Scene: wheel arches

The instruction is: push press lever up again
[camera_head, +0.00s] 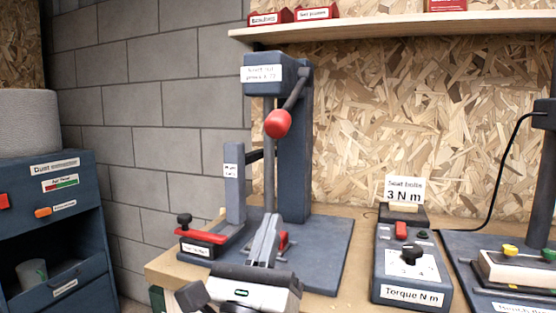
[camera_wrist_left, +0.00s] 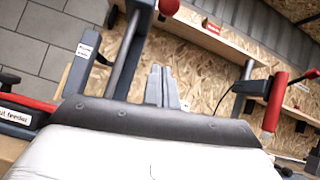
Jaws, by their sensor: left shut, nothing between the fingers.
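The press (camera_head: 292,150) is a dark blue-grey column on a base plate on the bench. Its lever (camera_head: 294,92) ends in a red ball knob (camera_head: 278,123) and slopes down to the left from the press head (camera_head: 268,74). The red knob shows at the top of the left wrist view (camera_wrist_left: 169,6). My left gripper (camera_head: 270,226) is shut and empty, its fingers pointing up in front of the press, well below the knob and apart from it. In the left wrist view the shut fingers (camera_wrist_left: 158,82) stand side by side. My right gripper is not in view.
A red-topped feeder (camera_head: 203,237) stands left of the press base. A torque box (camera_head: 410,262) stands to the right, and another station (camera_head: 515,268) is at the far right. A shelf (camera_head: 400,27) with red boxes runs above. A dark blue cabinet (camera_head: 55,230) is at the left.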

